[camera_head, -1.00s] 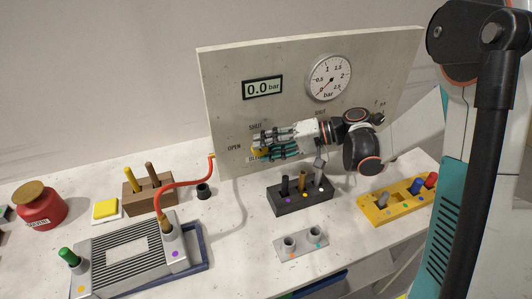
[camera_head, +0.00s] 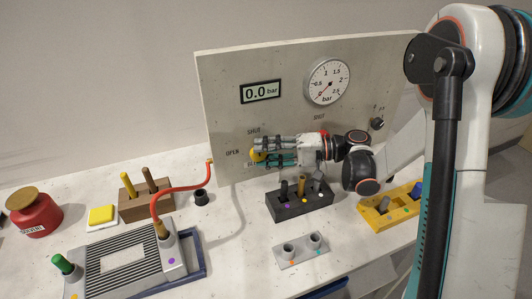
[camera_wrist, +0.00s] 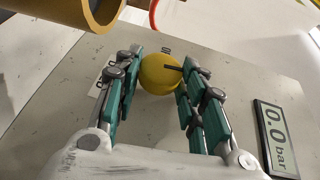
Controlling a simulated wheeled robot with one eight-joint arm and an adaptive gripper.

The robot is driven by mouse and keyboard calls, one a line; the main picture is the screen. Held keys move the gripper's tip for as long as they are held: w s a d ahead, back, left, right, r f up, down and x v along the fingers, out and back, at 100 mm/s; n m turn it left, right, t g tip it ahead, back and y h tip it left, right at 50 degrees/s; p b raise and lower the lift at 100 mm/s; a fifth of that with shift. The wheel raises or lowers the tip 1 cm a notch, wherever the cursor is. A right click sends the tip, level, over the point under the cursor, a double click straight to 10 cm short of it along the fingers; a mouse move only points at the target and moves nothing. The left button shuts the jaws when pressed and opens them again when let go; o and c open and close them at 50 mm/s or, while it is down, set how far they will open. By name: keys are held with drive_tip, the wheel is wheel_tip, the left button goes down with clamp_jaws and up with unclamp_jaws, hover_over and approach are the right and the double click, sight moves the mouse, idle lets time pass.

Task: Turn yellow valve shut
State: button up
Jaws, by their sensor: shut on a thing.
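The yellow valve (camera_head: 256,156) is a round knob on the upright panel, near printed SHUT and OPEN labels. My gripper (camera_head: 264,156) reaches it from the right, with its fingers level and mostly covering it in the head view. In the wrist view the yellow valve (camera_wrist: 160,76) sits between the two teal fingers of my gripper (camera_wrist: 160,84), which is shut on it. A dark line on the knob runs toward the right finger. Part of the lettering behind it is hidden.
The panel (camera_head: 225,95) carries a 0.0 bar display (camera_head: 261,91), a round gauge (camera_head: 327,82) and a black knob (camera_head: 377,123). Below my gripper stand a black peg block (camera_head: 300,205) and a yellow block (camera_head: 376,213). An orange hose (camera_head: 176,190) rises at the left.

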drive_tip(key=o, duration=1)
drive_tip(key=shift+d, duration=0.15)
drive_tip(key=d, duration=0.4)
drive_tip(key=s+d, duration=0.1)
drive_tip(key=d, duration=0.2)
drive_tip(key=d+r, duration=0.1)
drive_tip(key=d, duration=0.3)
drive_tip(key=shift+s+d+r, duration=0.1)
drive_tip(key=shift+s+d, duration=0.1)
drive_tip(key=shift+d, duration=0.1)
